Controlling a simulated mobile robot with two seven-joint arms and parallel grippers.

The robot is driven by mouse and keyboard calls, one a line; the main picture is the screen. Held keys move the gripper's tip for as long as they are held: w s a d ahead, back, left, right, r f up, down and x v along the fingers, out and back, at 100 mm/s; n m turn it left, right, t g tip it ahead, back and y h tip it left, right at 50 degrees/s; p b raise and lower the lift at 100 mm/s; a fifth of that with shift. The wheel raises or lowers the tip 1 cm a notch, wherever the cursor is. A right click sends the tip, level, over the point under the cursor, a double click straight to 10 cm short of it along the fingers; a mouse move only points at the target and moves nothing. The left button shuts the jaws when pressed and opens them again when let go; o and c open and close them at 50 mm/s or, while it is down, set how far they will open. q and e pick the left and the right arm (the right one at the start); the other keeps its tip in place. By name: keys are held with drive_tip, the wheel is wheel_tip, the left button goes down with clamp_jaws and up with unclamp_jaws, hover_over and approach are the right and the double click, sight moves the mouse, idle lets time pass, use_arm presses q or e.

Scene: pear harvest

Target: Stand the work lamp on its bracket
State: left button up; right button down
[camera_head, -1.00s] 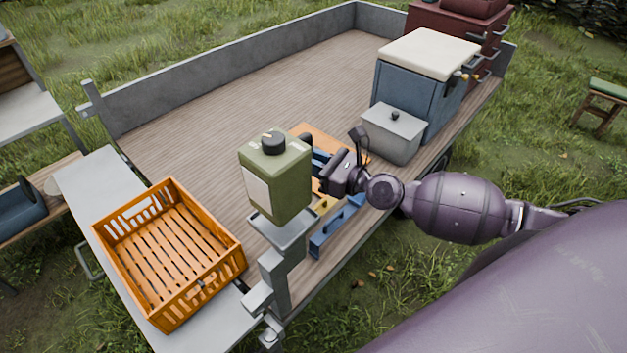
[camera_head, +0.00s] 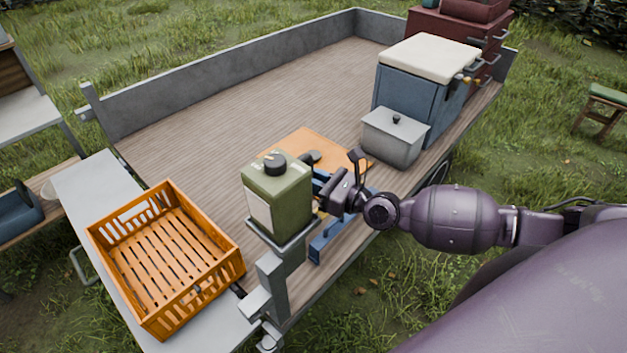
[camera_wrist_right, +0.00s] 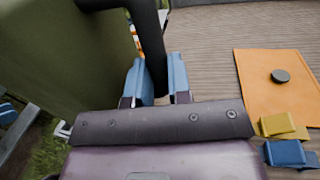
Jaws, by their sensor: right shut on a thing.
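The work lamp is an olive-green box (camera_head: 280,200) with a pale front panel and a black knob on top. It stands upright in the head view, its base within the rim of the grey bracket (camera_head: 290,246) on the trailer's corner post. It appears to rest there. My right gripper (camera_head: 322,188) reaches in from the right. In the right wrist view its blue fingers (camera_wrist_right: 155,80) are shut on the lamp's black handle (camera_wrist_right: 154,45), and the green lamp body (camera_wrist_right: 60,60) fills the left side. My left gripper is not in view.
An orange slatted crate (camera_head: 236,268) sits on a grey side shelf left of the bracket. An orange board (camera_head: 305,146) lies on the trailer bed behind the lamp. A grey lidded box (camera_head: 393,140) and a blue cooler (camera_head: 405,95) stand further right. The bed's middle is clear.

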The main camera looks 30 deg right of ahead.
drive_tip(key=c, duration=1.5)
unclamp_jaws()
drive_tip(key=shift+f, duration=0.15)
drive_tip(key=o, duration=0.4)
drive_tip(key=shift+o, duration=0.2)
